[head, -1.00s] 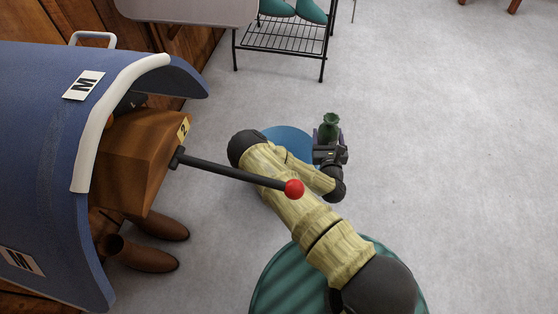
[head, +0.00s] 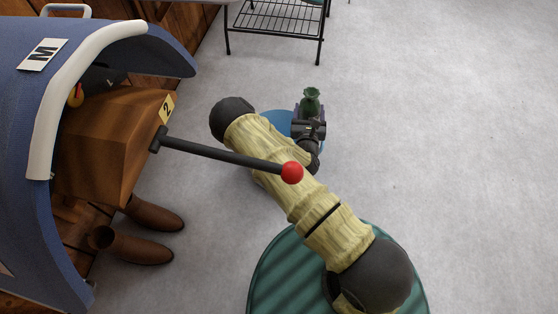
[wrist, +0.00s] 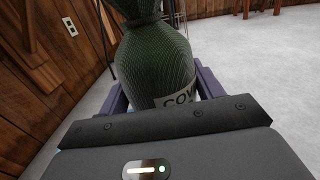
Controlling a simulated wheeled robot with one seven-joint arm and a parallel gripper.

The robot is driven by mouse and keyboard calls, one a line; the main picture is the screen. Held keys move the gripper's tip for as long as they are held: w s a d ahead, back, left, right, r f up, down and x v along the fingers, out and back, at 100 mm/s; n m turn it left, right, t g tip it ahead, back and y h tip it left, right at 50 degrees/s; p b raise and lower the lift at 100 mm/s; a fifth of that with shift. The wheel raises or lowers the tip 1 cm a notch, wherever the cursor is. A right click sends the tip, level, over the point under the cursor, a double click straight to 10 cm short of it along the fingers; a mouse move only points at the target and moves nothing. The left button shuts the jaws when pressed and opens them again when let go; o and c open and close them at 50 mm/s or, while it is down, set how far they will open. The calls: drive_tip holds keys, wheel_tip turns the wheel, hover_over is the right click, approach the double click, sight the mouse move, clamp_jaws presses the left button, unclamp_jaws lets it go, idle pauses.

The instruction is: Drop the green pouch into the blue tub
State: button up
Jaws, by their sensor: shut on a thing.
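The green pouch (head: 311,100) is held upright in my gripper (head: 309,113), with its gathered neck at the top. In the wrist view the pouch (wrist: 157,62) fills the middle between the two purple-grey fingers, and part of a white label with dark letters shows on it. My gripper is shut on the pouch. The blue tub (head: 277,121) shows as a blue round shape behind and left of my gripper, mostly hidden by my arm. I cannot tell whether the pouch is over the tub.
A wooden box (head: 115,140) with a black lever ending in a red ball (head: 291,172) stands at left, the lever crossing in front of my arm. Brown boots (head: 140,246) stand below it. A black wire rack (head: 278,20) is at the back. Floor at right is clear.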

drive_tip(key=w+a+f+m+h+b, duration=0.1)
drive_tip(key=w+a+f+h+b, duration=0.1)
drive_tip(key=a+b, duration=0.3)
drive_tip(key=a, duration=0.3)
drive_tip(key=shift+w+a+f, duration=0.15)
drive_tip(key=shift+f, duration=0.2)
drive_tip(key=shift+f, duration=0.15)
wheel_tip(320, 180, down, 6)
drive_tip(key=b, duration=0.6)
